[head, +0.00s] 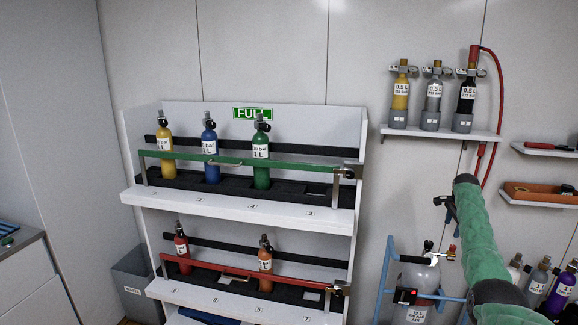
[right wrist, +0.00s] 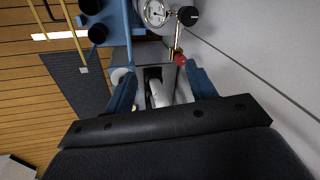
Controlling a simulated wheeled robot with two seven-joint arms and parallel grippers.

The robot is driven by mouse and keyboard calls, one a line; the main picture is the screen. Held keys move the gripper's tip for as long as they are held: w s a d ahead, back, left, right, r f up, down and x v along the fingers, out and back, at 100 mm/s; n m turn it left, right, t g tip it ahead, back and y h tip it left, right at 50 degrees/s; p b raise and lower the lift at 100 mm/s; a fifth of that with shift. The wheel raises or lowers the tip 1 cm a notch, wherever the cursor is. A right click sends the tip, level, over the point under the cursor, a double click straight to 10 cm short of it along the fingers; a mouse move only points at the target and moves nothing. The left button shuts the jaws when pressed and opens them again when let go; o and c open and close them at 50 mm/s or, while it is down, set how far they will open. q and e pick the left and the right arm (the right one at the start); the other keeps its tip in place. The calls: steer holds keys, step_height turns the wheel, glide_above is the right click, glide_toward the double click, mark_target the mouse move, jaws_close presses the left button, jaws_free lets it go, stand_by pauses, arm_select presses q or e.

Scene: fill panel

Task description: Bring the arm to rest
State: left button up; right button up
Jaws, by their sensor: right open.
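My right arm, in a green sleeve, comes in from the lower right of the head view. Its dark right gripper (head: 449,206) is raised in front of the wall, below the wall shelf and above the large grey cylinder (head: 416,281). In the right wrist view the right gripper (right wrist: 163,88) is open, its two blue fingers apart. A pale rounded part shows between and beyond them; I cannot tell what it is. No held object shows. My left gripper is not in view.
A white rack (head: 240,220) holds several small cylinders behind a green bar (head: 240,162) and a red bar (head: 235,273). A wall shelf (head: 440,133) carries three small bottles. A red hose (head: 499,110) hangs close by the arm. More bottles (head: 560,290) stand at lower right.

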steer(key=w+a+r+n+t+h, duration=0.1)
steer(key=a+r+n+t, duration=0.3)
steer(key=r, duration=0.5)
steer(key=w+a+r+n+t+h, duration=0.1)
steer(key=w+a+r+n+t, duration=0.15)
steer(key=r+n, duration=0.55)
steer(key=s+a+f+n, duration=0.3)
steer(key=s+a+f, duration=0.15)
steer(key=a, duration=0.35)
steer(key=s+a+f+n, duration=0.2)
steer(key=s+a+f, duration=0.25)
steer(key=a, duration=0.35)
steer(key=s+a+f+n+g+y, duration=0.1)
steer(key=s+a+f+y, duration=0.1)
steer(key=s+a+f, duration=0.95)
steer(key=s+a+f+n+g+y, duration=0.15)
steer(key=s+a+f, duration=0.55)
steer(key=s+f, duration=0.95)
steer(key=s+a+f+g, duration=0.1)
steer(key=s+a+f, duration=0.1)
steer(key=s+f, duration=0.6)
steer(key=s+a+f+g, duration=0.1)
steer(key=s+f, duration=0.7)
steer(key=s, duration=0.9)
steer(key=s+a+f+g, duration=0.2)
steer(key=s+f, duration=0.6)
steer(key=s, duration=0.5)
steer(key=shift+s+a+f+g, duration=0.25)
steer(key=shift+a+g, duration=0.1)
steer(key=shift+g, duration=0.25)
